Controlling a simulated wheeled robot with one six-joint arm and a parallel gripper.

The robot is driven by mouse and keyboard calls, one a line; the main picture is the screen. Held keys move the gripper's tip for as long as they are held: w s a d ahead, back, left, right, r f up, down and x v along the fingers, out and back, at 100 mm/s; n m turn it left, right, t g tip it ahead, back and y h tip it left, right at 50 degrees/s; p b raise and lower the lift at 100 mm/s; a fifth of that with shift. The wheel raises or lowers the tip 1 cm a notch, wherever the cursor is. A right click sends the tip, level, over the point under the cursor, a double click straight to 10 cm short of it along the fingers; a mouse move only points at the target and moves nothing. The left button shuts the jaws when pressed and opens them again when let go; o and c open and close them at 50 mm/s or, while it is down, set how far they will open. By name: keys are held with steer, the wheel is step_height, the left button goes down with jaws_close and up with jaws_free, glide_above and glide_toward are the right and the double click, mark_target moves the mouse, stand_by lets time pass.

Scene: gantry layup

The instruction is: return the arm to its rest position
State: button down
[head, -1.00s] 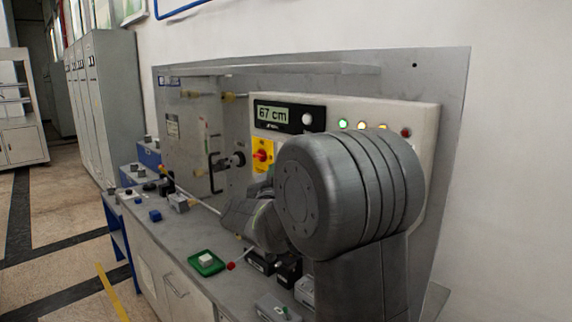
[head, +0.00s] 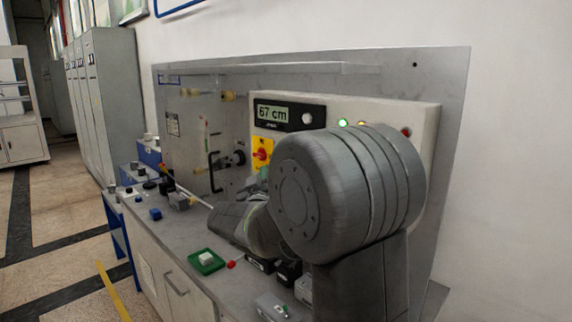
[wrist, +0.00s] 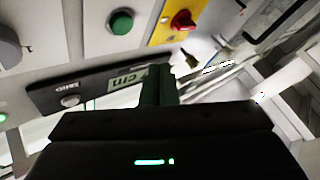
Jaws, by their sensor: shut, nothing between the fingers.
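My gripper (wrist: 160,84) shows in the wrist view, its dark fingers together with nothing between them. In that view it lies in front of the panel, with the display (wrist: 128,85) just behind it and the red knob on its yellow plate (wrist: 172,25) above. A green button (wrist: 121,22) is at the upper left. In the head view my bulky grey arm stands in front of the right half of the panel (head: 432,135), and my gripper is hidden behind it.
The display (head: 272,113) reads 67 cm. Open floor (head: 60,205) lies to the left.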

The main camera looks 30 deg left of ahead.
steer(key=s, duration=0.2)
steer(key=s+a+p, duration=0.1)
steer(key=shift+s, duration=0.4)
stand_by(0.5)
steer(key=shift+w, duration=0.1)
